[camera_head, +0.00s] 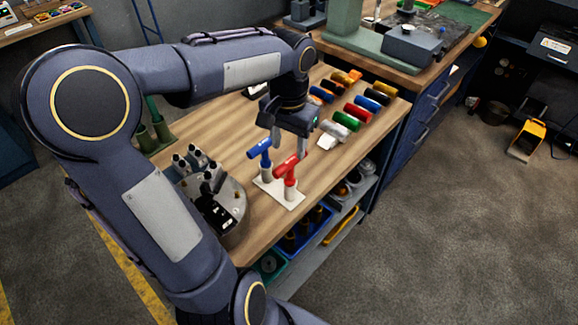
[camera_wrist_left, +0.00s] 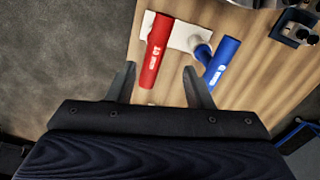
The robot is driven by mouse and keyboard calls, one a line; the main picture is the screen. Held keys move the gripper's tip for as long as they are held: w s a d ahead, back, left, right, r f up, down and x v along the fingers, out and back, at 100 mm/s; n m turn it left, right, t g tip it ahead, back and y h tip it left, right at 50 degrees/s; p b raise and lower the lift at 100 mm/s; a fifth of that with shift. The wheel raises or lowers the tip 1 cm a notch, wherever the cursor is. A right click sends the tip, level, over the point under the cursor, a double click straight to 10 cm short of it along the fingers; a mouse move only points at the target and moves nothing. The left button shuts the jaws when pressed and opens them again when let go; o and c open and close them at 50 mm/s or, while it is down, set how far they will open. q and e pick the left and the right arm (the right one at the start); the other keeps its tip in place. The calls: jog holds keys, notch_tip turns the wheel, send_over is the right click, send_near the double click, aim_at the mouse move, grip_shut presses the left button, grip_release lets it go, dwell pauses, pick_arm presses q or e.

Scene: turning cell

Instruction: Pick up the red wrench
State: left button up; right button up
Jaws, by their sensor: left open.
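The red wrench (camera_head: 289,168) has a red cylindrical handle and stands on a small white plate (camera_head: 289,201) on the wooden bench. A similar blue wrench (camera_head: 260,148) stands beside it on the same plate. My left gripper (camera_head: 290,147) is open and empty above the plate, close to the red handle. In the left wrist view the red wrench (camera_wrist_left: 156,55) lies between the directions of the two open fingers (camera_wrist_left: 160,85), and the blue wrench (camera_wrist_left: 222,62) is partly behind the right finger. My right gripper is not in view.
Several coloured cylinders (camera_head: 357,110) lie in rows behind the gripper. A shelf with bins (camera_head: 318,233) is below the bench edge. Bare wood (camera_head: 262,228) shows in front.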

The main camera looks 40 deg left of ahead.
aim_at(291, 160)
pick_arm(q)
jog(key=f, duration=0.6)
jog(key=shift+s+d+f, duration=0.1)
jog(key=shift+d+f, duration=0.3)
grip_shut()
